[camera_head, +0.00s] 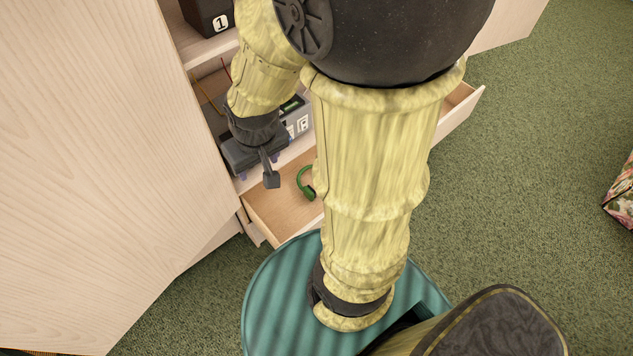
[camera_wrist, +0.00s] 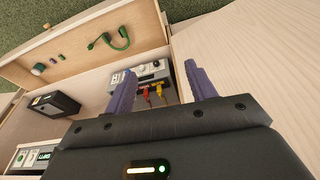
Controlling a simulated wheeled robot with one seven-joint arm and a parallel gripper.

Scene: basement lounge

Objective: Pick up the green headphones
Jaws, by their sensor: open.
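The green headphones (camera_head: 306,184) lie in an open wooden drawer (camera_head: 276,213), partly behind my arm in the head view. In the wrist view the headphones (camera_wrist: 122,40) show as a green curved band at the upper left, inside the drawer (camera_wrist: 153,32). My gripper (camera_wrist: 160,69) is open, with two purple-grey fingers spread apart and nothing visible between them up close. In the head view my gripper (camera_head: 265,172) is by the cabinet shelf, left of the headphones and apart from them.
A grey device with red and yellow plugs (camera_wrist: 152,74) sits on a shelf beyond the fingers. A black box (camera_wrist: 54,104) is to its left. A pale cabinet panel (camera_head: 95,140) stands at left; green carpet is open at right.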

